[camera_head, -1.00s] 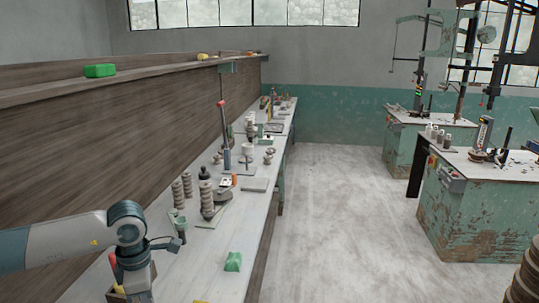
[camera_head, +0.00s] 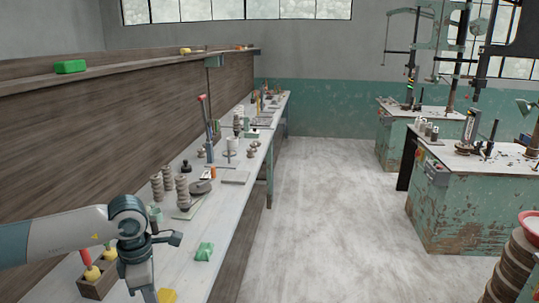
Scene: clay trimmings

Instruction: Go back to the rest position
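My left arm comes in from the left over the near end of the long workbench (camera_head: 228,215). Its wrist bends down, and my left gripper (camera_head: 140,285) reaches the bottom edge of the picture. Its fingertips are cut off, so I cannot tell whether it is open or holds anything. My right gripper is not in view. A green clay lump (camera_head: 204,251) lies on the bench to the right of my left wrist. A yellow lump (camera_head: 167,296) is partly cut off at the bottom edge. A wooden box (camera_head: 98,291) with red- and yellow-topped tools stands left of the gripper.
Stacked discs (camera_head: 182,192) and other small things stand farther along the bench. A shelf above carries a green block (camera_head: 70,67). Machine tables (camera_head: 465,210) stand at the right. A red bowl (camera_head: 530,224) sits on a stack at the right edge. The middle floor is clear.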

